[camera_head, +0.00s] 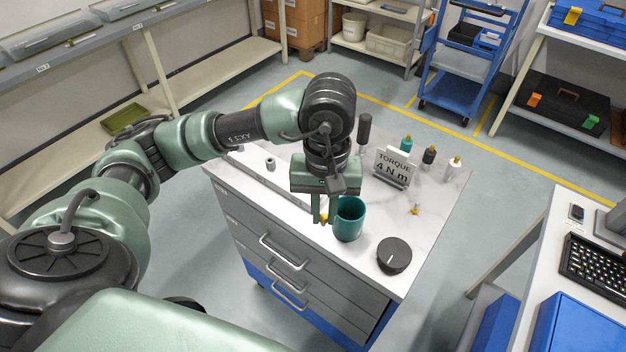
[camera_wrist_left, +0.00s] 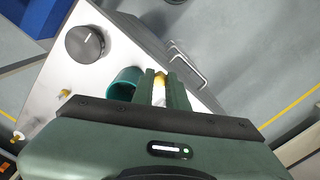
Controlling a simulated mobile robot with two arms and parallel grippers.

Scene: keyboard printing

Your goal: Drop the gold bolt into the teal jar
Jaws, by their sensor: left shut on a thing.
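The teal jar (camera_head: 348,222) stands upright and open on the white marbled top of the drawer cabinet. My left gripper (camera_head: 322,218) points down just left of the jar, its fingers close to the jar's wall. It is shut on the gold bolt (camera_head: 324,217), of which only a small part shows between the fingertips. In the left wrist view, the bolt (camera_wrist_left: 161,79) shows between the fingers, and the jar (camera_wrist_left: 121,86) is beside them to the left. The bolt is outside the jar. The jar's floor is hidden. My right gripper is not in view.
A black round knob-like object (camera_head: 394,255) lies right of the jar. A small gold-coloured piece (camera_head: 415,209) lies farther right. A "TORQUE 4 Nm" sign (camera_head: 393,167) and several small bottles (camera_head: 429,156) stand behind. A small grey piece (camera_head: 270,164) is at the left.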

